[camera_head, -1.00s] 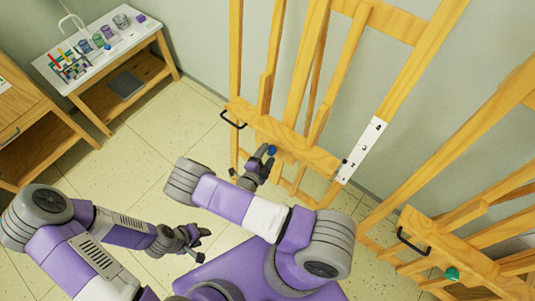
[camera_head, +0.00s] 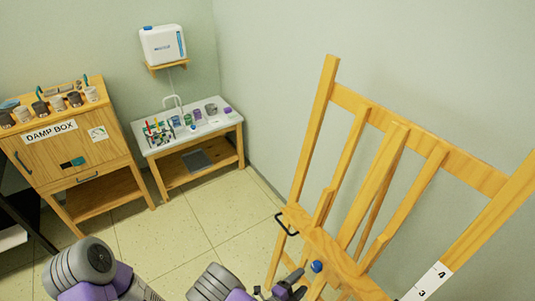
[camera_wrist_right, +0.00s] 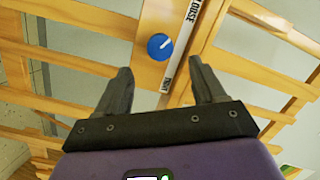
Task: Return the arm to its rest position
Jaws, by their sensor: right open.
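My right gripper (camera_head: 284,291) shows at the bottom of the head view, beside the wooden easel (camera_head: 345,250). In the right wrist view my right gripper (camera_wrist_right: 160,85) has its two fingers wide apart with nothing between them. A blue knob (camera_wrist_right: 159,46) on the easel's wood shows beyond the fingertips, apart from them. The same knob (camera_head: 317,266) sits just right of the gripper in the head view. My left arm shows only in part at the lower left, and its gripper is out of the picture.
A white strip (camera_head: 430,283) with numbers runs along the easel. A black handle (camera_head: 285,224) sticks out on its left. A sink table (camera_head: 190,136) and a wooden damp box cabinet (camera_head: 75,155) stand at the back left. Tiled floor (camera_head: 215,205) between is clear.

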